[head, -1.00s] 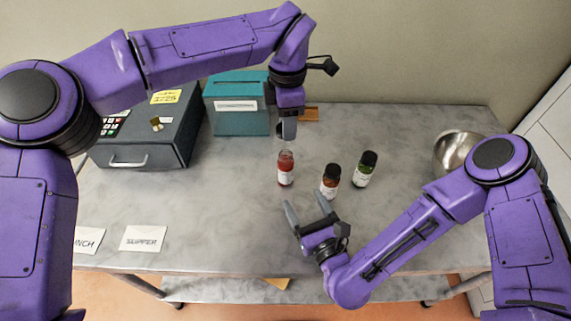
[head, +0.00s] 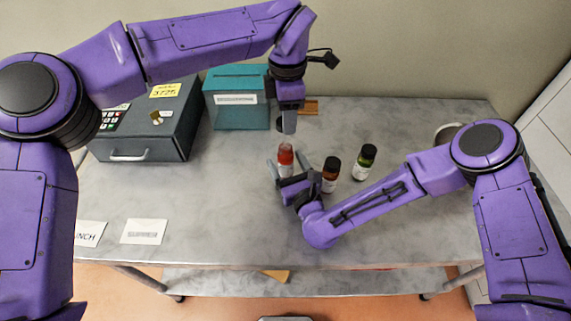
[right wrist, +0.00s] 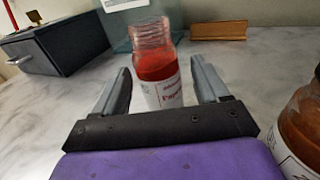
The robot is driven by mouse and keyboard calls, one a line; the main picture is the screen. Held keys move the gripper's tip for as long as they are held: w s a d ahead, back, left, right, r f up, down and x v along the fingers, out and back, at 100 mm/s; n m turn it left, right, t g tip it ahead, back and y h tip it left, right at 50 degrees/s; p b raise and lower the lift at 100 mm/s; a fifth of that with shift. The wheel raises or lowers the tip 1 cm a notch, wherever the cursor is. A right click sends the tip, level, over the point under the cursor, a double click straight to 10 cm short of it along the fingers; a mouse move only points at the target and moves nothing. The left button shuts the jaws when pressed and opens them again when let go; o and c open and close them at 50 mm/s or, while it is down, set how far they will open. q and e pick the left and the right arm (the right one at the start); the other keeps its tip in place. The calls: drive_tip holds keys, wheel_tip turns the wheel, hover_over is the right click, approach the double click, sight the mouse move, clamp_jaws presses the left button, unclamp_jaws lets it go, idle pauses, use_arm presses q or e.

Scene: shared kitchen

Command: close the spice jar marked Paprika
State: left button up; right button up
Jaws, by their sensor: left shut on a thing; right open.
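The Paprika jar (head: 286,158) is glass, holds red powder and stands upright on the table. In the right wrist view the jar (right wrist: 158,72) shows a bare threaded neck without a lid and a white label, partly readable as "Pap". My right gripper (right wrist: 160,68) is open, with one finger on each side of the jar and a gap beside it. My left gripper (head: 288,130) is above and behind the jar, shut on a small dark round thing (head: 281,124) that looks like a lid, mostly hidden by the finger.
A brown-orange jar (head: 330,176) with a dark lid stands close right of my right gripper. A green jar (head: 364,163) is beyond it. A teal box (head: 238,112), a grey cash box (head: 150,135) and a metal bowl (head: 446,131) stand farther out. The front left holds cards (head: 145,231).

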drive_tip(key=shift+w+a, duration=0.15)
drive_tip(key=shift+w, duration=0.2)
clamp_jaws()
use_arm(q)
drive_tip(key=shift+d+f, duration=0.15)
drive_tip(key=shift+f, duration=2.35)
drive_tip(key=shift+f, duration=0.9)
drive_tip(key=shift+f, duration=0.55)
